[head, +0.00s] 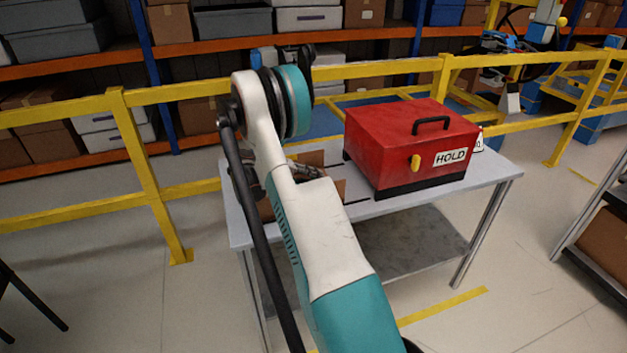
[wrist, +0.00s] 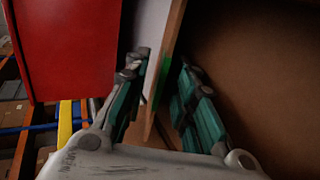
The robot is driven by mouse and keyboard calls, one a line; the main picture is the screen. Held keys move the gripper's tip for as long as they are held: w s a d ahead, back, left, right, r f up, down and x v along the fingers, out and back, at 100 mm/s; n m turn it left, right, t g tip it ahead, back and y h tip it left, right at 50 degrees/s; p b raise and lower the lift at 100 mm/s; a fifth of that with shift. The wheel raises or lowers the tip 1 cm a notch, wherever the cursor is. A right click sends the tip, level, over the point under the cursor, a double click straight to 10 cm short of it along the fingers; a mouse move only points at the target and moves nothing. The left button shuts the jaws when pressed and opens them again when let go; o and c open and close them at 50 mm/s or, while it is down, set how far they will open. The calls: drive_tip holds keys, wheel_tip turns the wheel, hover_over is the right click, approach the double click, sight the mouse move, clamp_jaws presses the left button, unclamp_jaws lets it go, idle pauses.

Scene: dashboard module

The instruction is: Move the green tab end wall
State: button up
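A brown wall panel (wrist: 172,40) runs down the middle of the wrist view, edge on. A green mark, apparently its tab (wrist: 163,75), shows on its left side. My gripper (wrist: 165,68) straddles this wall, one teal finger on each side. The fingers are apart, with a gap visible between the left finger and the wall; contact on the right side is hard to tell. In the head view the brown box (head: 333,187) sits on the table's left part, largely hidden behind my arm, which also hides most of the gripper.
A red case (head: 410,140) marked HOLD stands on the grey table (head: 495,170), right of the box; it also shows at upper left in the wrist view (wrist: 65,45). A yellow railing (head: 150,175) runs behind the table.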

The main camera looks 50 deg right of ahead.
drive_tip(key=v, duration=1.2)
